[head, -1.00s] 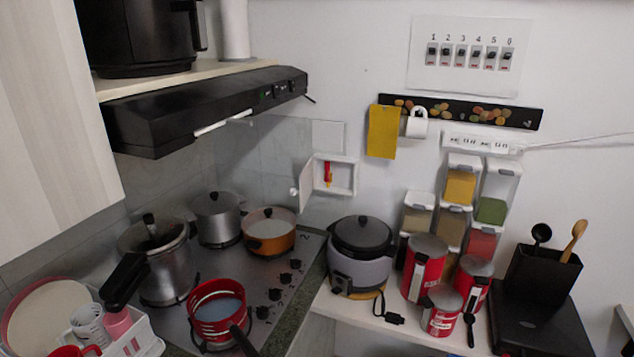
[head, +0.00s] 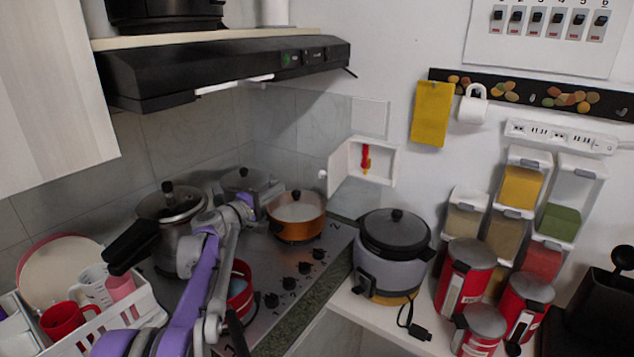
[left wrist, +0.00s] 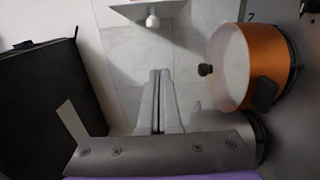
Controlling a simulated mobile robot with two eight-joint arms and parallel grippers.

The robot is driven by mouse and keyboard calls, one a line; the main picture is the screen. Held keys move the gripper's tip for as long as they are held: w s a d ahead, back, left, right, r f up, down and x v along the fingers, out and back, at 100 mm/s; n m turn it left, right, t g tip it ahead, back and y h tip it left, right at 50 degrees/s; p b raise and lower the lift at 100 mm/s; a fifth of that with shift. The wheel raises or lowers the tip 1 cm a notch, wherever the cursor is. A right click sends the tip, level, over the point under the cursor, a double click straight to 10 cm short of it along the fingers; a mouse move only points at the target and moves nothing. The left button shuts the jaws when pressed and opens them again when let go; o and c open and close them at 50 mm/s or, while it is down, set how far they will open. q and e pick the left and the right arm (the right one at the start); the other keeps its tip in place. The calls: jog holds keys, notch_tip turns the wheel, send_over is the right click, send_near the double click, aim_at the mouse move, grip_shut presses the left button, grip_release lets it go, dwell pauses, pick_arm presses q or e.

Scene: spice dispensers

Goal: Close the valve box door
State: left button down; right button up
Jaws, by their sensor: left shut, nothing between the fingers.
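The valve box (head: 389,163) is a small white recess in the wall with a red and yellow valve (head: 366,158) inside. Its white door (head: 343,168) stands open, swung out to the left, with a round white knob (head: 322,174) at its free edge. My left gripper (head: 272,190) is over the stove, left of and lower than the door, and apart from it. In the left wrist view its fingers (left wrist: 159,75) are shut and empty, pointing toward the knob (left wrist: 152,21) beyond them. My right gripper is out of view.
An orange pot (head: 297,228) and a steel pot (head: 170,205) stand on the stove near my left arm. A black range hood (head: 220,70) hangs above. A rice cooker (head: 392,275) stands below the valve box. The air before the door looks clear.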

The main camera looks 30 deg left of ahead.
aim_at(333, 167)
pick_arm(q)
jog(key=w+d+p, duration=0.1)
jog(key=w+d, duration=0.3)
jog(key=w, duration=0.6)
jog(key=shift+w+r+p, duration=0.2)
jog(key=shift+p, duration=0.15)
jog(key=shift+d, duration=0.2)
